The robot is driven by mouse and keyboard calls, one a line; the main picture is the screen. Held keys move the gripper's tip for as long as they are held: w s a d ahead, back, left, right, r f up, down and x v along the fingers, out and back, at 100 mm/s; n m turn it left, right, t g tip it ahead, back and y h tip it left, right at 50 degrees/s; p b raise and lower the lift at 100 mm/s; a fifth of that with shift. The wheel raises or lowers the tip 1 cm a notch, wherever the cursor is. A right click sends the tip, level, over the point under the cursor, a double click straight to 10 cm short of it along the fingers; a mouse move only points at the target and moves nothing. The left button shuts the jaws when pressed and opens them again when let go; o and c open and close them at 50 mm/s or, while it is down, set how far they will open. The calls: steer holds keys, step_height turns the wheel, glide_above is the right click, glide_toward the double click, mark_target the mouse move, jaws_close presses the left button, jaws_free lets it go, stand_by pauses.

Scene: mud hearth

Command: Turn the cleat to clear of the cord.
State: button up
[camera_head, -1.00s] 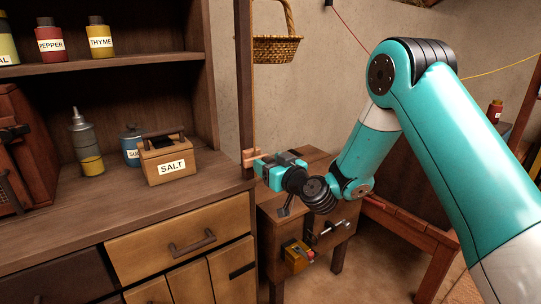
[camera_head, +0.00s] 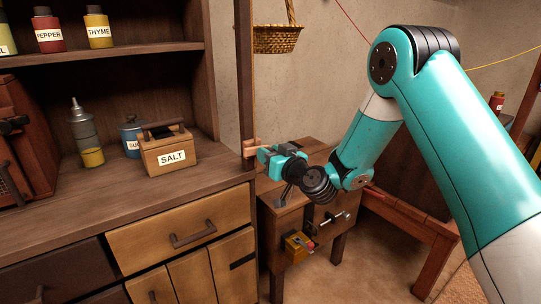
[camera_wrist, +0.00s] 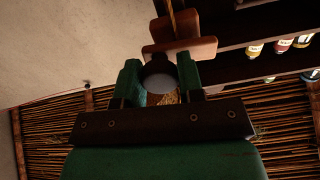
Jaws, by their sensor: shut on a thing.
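The cleat (camera_head: 251,147) is a small reddish-brown wooden piece on the dark upright post at the cabinet's right edge. In the wrist view the cleat (camera_wrist: 181,48) lies across the top middle, just beyond my fingertips, slightly tilted. My gripper (camera_head: 266,155) reaches it from the right. In the wrist view my gripper (camera_wrist: 160,77) has its two green fingers on either side of a round knob-like part (camera_wrist: 160,78), shut on it. A thin tan strand (camera_wrist: 171,18), perhaps the cord, runs up behind the cleat. The fingertips' contact is partly hidden in the head view.
The salt box (camera_head: 168,152) and a blue canister (camera_head: 131,138) stand on the counter to the left. A wicker basket (camera_head: 277,40) hangs above my gripper. A small wooden table (camera_head: 300,215) with a yellow device stands below my wrist. Red and yellow lines cross the wall.

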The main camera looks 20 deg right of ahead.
steer(key=m, duration=0.7)
steer(key=shift+d, duration=0.1)
steer(key=m, duration=0.3)
steer(key=shift+m, duration=0.3)
steer(key=shift+m+p, duration=0.55)
steer(key=shift+m, duration=1.35)
steer(key=o, duration=0.9)
